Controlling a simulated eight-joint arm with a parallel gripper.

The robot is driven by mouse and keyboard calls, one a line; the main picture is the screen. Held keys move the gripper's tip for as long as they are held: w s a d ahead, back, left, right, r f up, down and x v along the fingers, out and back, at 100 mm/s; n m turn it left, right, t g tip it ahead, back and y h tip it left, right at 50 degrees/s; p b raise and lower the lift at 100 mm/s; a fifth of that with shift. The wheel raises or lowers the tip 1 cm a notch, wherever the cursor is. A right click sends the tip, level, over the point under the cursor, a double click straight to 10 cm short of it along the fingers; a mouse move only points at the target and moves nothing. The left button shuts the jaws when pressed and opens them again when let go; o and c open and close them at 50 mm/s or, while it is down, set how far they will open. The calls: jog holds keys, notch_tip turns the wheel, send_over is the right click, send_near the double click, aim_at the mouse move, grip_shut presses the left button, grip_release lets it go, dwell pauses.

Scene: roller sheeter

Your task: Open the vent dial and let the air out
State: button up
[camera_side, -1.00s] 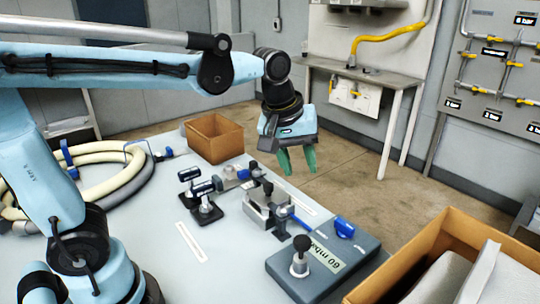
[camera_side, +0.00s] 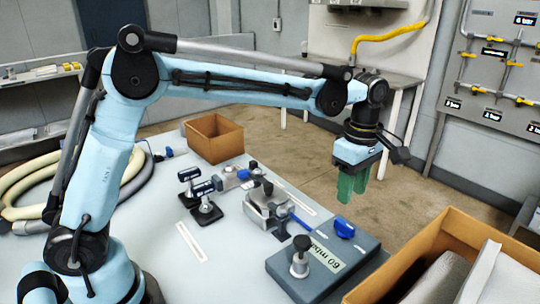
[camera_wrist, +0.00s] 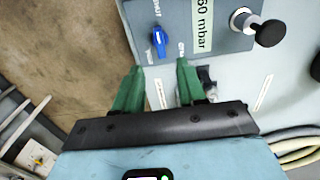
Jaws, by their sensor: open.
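The blue vent dial (camera_side: 344,228) sits on top of a grey box (camera_side: 318,272) with a "60 mbar" label. In the wrist view the dial (camera_wrist: 158,41) is a narrow blue knob with small lettering around it, too blurred to read surely. My gripper (camera_side: 352,194) has green fingers pointing down. It is open and empty, above and just beyond the dial, apart from it. In the wrist view the gripper (camera_wrist: 159,64) has its fingertips either side of the dial's line, with the dial a little past them.
A black knob on a metal stem (camera_side: 300,256) stands on the same box. Metal clamp blocks (camera_side: 265,205) and black-handled fittings (camera_side: 205,206) stand to its left. An open cardboard box (camera_side: 415,265) stands at the right and a smaller one (camera_side: 214,138) at the back.

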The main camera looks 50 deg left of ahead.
aim_at(345, 223)
notch_tip(345, 223, down, 9)
jog(key=shift+r, duration=0.1)
dwell(0.4)
grip_shut()
